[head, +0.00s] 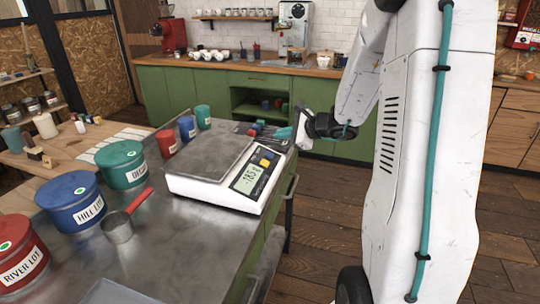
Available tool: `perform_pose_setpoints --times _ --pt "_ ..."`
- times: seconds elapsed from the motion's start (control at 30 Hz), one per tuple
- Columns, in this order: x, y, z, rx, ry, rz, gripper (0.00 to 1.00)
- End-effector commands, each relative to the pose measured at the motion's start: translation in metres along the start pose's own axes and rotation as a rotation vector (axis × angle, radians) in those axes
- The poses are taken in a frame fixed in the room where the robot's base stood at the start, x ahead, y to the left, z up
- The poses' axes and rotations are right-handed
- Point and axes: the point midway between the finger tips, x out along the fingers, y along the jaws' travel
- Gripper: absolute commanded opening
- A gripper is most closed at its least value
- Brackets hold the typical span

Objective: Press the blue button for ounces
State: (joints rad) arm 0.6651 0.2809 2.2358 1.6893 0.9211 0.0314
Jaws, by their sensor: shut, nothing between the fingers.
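A white scale (214,197) with a grey weighing plate (212,158) stands on the metal worktop. Its dark front panel carries a lit display (249,179), whose reading seems to end in "g". A yellow-orange button (265,162) shows at the panel's far end; a small dark or blue patch lies next to it, too small to tell as the blue button. My gripper (300,131) is shut and empty, beyond the scale's far right corner near the worktop's edge. It is apart from the panel, and its fingertips are small in view.
Green, blue and red canisters (73,199) stand along the left with a red-handled scoop (118,226).

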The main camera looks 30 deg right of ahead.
Motion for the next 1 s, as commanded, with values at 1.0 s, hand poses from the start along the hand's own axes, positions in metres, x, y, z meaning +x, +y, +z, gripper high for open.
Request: perform_pose_setpoints --times 1.0 --pt "0.036 0.027 -0.026 -0.001 0.000 0.001 0.00"
